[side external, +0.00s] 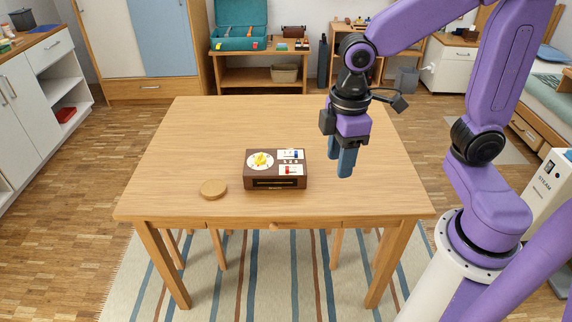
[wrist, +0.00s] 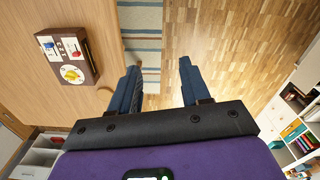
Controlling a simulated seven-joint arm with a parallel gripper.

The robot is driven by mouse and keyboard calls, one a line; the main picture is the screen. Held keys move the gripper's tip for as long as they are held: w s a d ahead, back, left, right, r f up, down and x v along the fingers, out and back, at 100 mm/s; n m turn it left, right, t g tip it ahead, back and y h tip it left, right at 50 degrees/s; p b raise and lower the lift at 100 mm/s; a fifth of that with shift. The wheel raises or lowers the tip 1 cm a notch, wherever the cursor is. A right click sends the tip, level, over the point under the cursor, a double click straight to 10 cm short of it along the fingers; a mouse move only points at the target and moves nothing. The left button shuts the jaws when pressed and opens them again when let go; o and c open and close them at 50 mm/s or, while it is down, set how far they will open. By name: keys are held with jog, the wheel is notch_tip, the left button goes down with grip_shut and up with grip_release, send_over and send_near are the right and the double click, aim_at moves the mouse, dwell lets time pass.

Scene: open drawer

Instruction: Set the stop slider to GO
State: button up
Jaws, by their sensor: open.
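A dark brown box (side external: 250,183) sits on the wooden table, with a white round dial with a yellow centre (side external: 260,160) on its top left. On its top right are two small white panels, one with a blue slider (side external: 293,154) and one with a red slider (side external: 291,170). Their lettering is too small to read, so I cannot tell the slider's setting. The box also shows at the upper left of the wrist view (wrist: 85,50). My gripper (side external: 340,173) is open and empty, above the table to the right of the box, touching nothing; its fingers point down.
A round tan disc (side external: 213,190) lies on the table, left of the box and nearer the front edge. The rest of the tabletop (side external: 210,125) is clear. A shelf with a teal case (side external: 240,25) stands behind the table.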

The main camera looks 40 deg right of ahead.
jog(key=w+d+f+m, duration=0.1)
jog(key=w+d+f, duration=0.15)
jog(key=w, duration=1.15)
jog(key=m, duration=0.1)
send_over(287, 168)
notch_tip(287, 168, down, 4)
notch_tip(287, 168, down, 18)
jog(key=shift+d+r, duration=0.1)
jog(key=shift+r, duration=0.15)
